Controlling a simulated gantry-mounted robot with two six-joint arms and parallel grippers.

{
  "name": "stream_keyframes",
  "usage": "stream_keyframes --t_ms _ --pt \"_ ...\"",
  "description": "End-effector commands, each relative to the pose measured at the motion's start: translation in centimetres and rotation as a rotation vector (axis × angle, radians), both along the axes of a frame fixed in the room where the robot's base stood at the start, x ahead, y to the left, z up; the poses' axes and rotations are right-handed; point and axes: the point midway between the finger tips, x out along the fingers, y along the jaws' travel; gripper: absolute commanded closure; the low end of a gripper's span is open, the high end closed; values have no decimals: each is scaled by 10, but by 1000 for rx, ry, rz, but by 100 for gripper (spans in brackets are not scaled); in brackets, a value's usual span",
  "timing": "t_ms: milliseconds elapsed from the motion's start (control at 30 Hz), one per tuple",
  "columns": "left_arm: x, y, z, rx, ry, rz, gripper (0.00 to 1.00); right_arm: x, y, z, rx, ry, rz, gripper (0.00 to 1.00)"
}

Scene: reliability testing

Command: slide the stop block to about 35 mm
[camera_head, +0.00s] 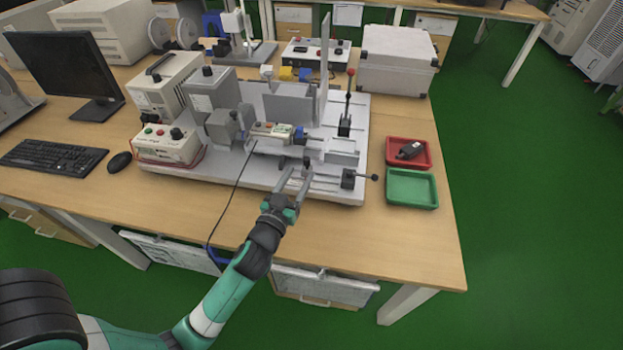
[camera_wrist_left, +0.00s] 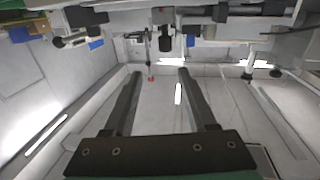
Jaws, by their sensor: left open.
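My left gripper (camera_head: 297,175) is open and empty at the front edge of the grey test fixture (camera_head: 235,176). A small dark upright block with a knob (camera_head: 306,162), which looks like the stop block, stands on the fixture just beyond the fingertips. In the left wrist view the open fingers (camera_wrist_left: 160,72) point toward this dark piece (camera_wrist_left: 165,40), with a gap between them and it. I cannot read a scale or its position in mm. A black end block (camera_head: 348,178) with a side knob sits to the right. My right gripper is not in view.
A red tray (camera_head: 424,162) holding a black part and an empty green tray (camera_head: 390,201) lie right of the fixture. An upright lever with a red knob (camera_head: 350,72) stands behind. A control box (camera_head: 165,152) is at left. The front table strip is clear.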

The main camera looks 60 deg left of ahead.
Motion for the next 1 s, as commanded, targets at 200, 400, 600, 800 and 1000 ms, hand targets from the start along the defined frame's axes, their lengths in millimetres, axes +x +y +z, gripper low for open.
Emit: stream_keyframes --t_ms 200,400,600,800,1000 --pt "-7 7 -26 -4 8 22 43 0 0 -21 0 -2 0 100" --pt "1 14 -24 -4 7 22 43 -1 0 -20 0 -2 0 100" --pt "30 41 -24 -3 4 22 43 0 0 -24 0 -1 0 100" --pt "62 70 -24 -3 5 21 43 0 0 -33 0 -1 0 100" --pt "77 84 -24 -5 6 21 43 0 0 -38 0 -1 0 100"
